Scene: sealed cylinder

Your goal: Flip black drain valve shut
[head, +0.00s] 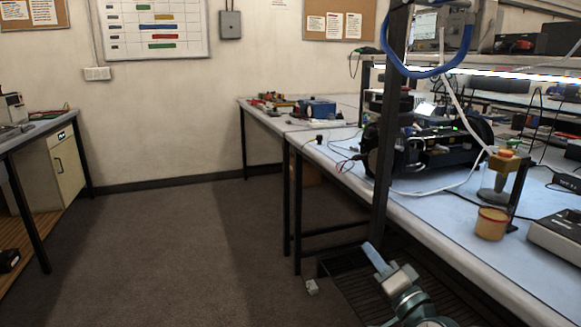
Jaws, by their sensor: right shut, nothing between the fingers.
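A dark sealed cylinder (432,152) with round black end flanges and small green lights lies on its side on the workbench (455,217) at the right. The black drain valve cannot be made out at this size, so its position is unclear. My right gripper (374,255) is low at the bottom centre-right, in front of the bench edge and below the cylinder, well apart from it. Its fingers are shut and empty. My left gripper is out of view.
A dark upright post (383,190) stands at the bench edge, with a blue hose (425,73) looped above. A tan cup (491,223), a small stand (504,175) and a grey device (560,232) are on the bench. The carpet floor (170,255) at left is clear.

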